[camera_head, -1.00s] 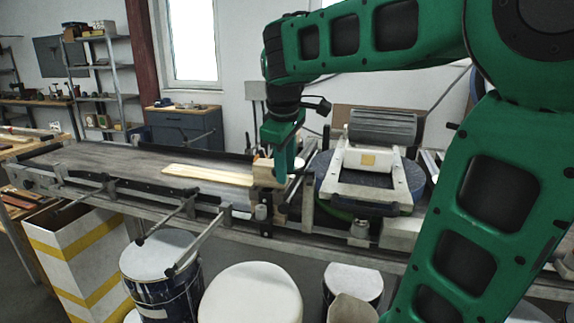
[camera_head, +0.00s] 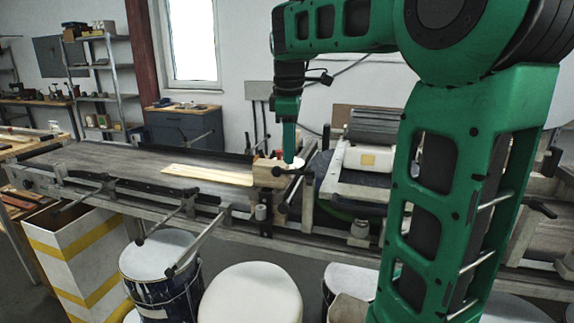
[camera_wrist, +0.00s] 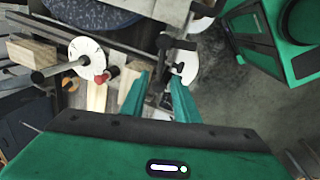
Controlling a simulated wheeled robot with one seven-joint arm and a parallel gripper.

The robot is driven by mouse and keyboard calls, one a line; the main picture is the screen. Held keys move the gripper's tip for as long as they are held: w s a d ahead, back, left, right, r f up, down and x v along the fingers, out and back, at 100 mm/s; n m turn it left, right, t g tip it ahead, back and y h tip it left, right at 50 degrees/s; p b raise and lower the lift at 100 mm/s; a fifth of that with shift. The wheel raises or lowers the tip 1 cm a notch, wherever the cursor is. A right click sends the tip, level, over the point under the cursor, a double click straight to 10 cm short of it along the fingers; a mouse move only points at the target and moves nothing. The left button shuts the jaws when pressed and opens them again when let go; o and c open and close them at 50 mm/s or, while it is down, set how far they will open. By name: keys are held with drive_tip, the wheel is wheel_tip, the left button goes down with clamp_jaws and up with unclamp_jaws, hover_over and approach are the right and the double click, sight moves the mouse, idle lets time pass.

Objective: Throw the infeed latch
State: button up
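My gripper (camera_head: 289,158) hangs pointing down over the right end of the conveyor. In the wrist view its two green fingers (camera_wrist: 160,78) stand apart with nothing clearly held between them. A white dial with a red knob and a black handle (camera_wrist: 85,60) lies left of the fingers. A second white disc with a black lever (camera_wrist: 178,68) lies just beyond the right fingertip; I cannot tell whether they touch. Neither fitting is labelled, so I cannot tell which is the infeed latch. In the head view a black lever (camera_head: 297,171) shows beside the fingertips.
The conveyor belt (camera_head: 110,160) carries pale wood strips (camera_head: 208,174) leading to a wooden block (camera_head: 268,174). A roller machine (camera_head: 380,128) stands to the right. Drums (camera_head: 155,272) and a striped bin (camera_head: 78,255) stand below in front. Rods jut from the conveyor's front.

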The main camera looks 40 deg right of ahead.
sight(290, 172)
drive_tip(key=shift+w+d+f, duration=0.15)
drive_tip(key=shift+f, duration=1)
drive_tip(key=shift+w+d+f, duration=0.15)
drive_tip(key=shift+f, duration=1)
clamp_jaws()
